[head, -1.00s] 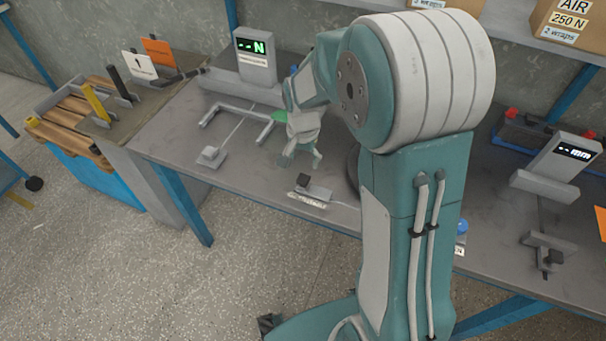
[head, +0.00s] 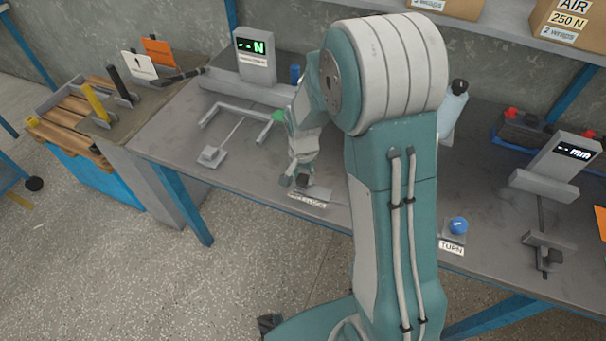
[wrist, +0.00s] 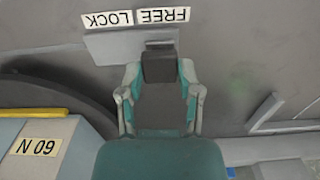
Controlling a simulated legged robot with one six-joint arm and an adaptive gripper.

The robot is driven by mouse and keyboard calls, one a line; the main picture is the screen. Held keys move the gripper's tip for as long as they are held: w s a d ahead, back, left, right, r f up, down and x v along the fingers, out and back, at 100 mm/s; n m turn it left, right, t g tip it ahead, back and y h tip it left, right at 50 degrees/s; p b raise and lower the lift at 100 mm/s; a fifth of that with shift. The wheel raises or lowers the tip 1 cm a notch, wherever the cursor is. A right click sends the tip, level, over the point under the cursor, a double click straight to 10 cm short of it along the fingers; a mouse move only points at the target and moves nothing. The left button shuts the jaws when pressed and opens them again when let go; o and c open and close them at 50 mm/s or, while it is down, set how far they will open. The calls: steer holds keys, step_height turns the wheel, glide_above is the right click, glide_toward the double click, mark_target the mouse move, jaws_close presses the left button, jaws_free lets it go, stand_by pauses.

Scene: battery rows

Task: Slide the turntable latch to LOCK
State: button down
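The turntable latch has a grey plate (wrist: 115,45) and a dark knob (wrist: 158,68). In the wrist view its FREE label (wrist: 163,15) and LOCK label (wrist: 108,19) are upside down, FREE on the right. The knob stands at the FREE end. My gripper (wrist: 159,80) is open, its fingers on either side of the knob; whether they touch it I cannot tell. In the head view my gripper (head: 300,176) is down over the latch at the table's front edge, partly hiding it. The dark turntable edge (wrist: 45,88) shows at left in the wrist view and is hidden by my arm in the head view.
A force gauge (head: 255,62) with a green display and a grey frame stands behind the latch. A block marked 60 N (wrist: 40,147) is near the turntable. To the right are a blue knob (head: 458,226) marked TURN and a measuring stand (head: 558,165).

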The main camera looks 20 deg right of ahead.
mark_target(322, 192)
steer(key=shift+s+d, duration=0.85)
steer(key=shift+d, duration=0.2)
steer(key=shift+s+d, duration=0.85)
steer(key=shift+d, duration=0.15)
steer(key=shift+c, duration=2)
jaws_free()
steer(key=shift+o, duration=0.6)
steer(key=shift+d, duration=0.15)
steer(key=shift+r, duration=0.25)
step_height(322, 192, up, 11)
steer(key=shift+r, duration=0.15)
